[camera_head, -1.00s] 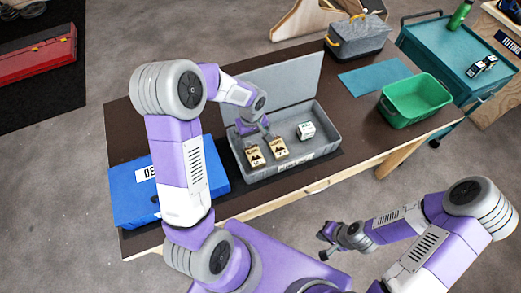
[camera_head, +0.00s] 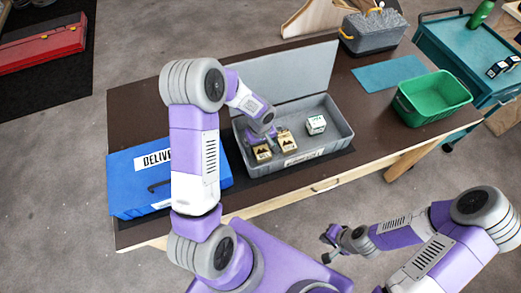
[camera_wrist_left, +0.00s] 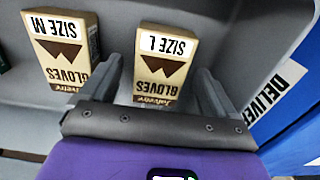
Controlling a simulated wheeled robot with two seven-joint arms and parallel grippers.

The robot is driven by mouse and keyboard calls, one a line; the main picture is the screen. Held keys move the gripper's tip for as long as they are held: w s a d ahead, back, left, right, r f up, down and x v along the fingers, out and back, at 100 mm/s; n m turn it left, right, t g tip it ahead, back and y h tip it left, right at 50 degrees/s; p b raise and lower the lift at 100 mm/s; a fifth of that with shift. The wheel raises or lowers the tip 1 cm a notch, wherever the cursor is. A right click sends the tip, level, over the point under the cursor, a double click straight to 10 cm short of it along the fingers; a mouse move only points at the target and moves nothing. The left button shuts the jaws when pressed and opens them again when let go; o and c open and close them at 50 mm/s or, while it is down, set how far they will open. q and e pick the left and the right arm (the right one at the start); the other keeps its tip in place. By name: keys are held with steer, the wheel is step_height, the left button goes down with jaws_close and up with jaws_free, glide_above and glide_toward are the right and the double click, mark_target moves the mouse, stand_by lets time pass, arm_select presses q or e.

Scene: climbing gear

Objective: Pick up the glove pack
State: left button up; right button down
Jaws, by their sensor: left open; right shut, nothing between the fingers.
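Two tan glove packs lie in a grey open case (camera_head: 345,146). The size L pack (camera_head: 262,154) is the left one in the head view, and the size M pack (camera_head: 286,142) is to its right. In the left wrist view, the size L pack (camera_wrist_left: 163,68) lies between the two fingers of my open left gripper (camera_wrist_left: 159,75), and the size M pack (camera_wrist_left: 64,50) lies outside the left finger. My left gripper (camera_head: 265,136) is low in the case; contact with the pack cannot be told. My right gripper (camera_head: 329,247) is shut and empty, off the table's front.
A white box (camera_head: 316,124) sits at the case's right side. The raised lid (camera_head: 285,80) stands behind. A blue box (camera_head: 135,180) marked "DELIVER…" is to the left. A green bin (camera_head: 433,100), teal mat (camera_head: 390,73) and grey bag (camera_head: 374,33) are to the right.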

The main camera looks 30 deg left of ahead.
mark_target(261, 148)
arm_select(q)
steer(key=shift+f, duration=0.45)
steer(key=shift+c, duration=0.3)
steer(key=c, duration=1.1)
step_height(261, 148, up, 10)
steer(key=shift+r+p, duration=0.1)
steer(key=shift+p, duration=0.65)
steer(key=shift+c, duration=0.2)
